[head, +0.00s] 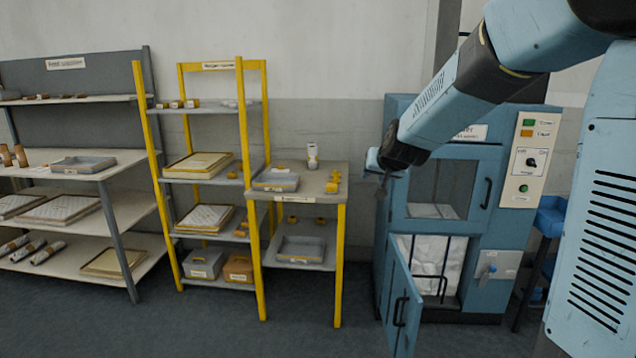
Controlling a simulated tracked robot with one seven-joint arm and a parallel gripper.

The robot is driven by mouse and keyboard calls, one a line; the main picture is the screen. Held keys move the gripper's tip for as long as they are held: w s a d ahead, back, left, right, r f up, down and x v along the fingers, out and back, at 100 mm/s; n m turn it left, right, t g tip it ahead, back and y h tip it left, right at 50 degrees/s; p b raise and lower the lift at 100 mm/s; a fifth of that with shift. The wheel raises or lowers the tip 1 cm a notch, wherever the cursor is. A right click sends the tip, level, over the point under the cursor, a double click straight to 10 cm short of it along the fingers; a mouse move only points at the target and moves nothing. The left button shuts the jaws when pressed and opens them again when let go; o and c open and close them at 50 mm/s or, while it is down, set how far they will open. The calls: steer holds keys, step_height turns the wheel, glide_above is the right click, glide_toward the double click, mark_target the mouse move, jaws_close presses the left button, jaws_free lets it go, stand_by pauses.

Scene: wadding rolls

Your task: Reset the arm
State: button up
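My arm (440,105) reaches in from the upper right of the head view, blue with dark joints. My gripper (382,188) is at its lower left end, dark and pointing down, in front of the left edge of a blue machine (480,150). It is small and seen from the side, so I cannot tell whether its fingers are open or shut. I see no object hanging from it.
The machine's lower door (403,308) stands open toward me, with white material (436,262) inside. A yellow-framed shelf (250,200) and a small side table (318,178) stand left of it. A grey rack (125,235) is farther left. The floor in front is clear.

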steer(key=s+d+g, duration=0.2)
steer(key=s+d, duration=0.2)
steer(key=s, duration=1.4)
steer(key=s+d+r+n+g+h, duration=0.1)
steer(key=s+d+g, duration=0.2)
steer(key=s, duration=1.5)
steer(key=shift+s+d+h, duration=0.3)
steer(key=shift+d, duration=0.4)
steer(key=shift+r, duration=0.1)
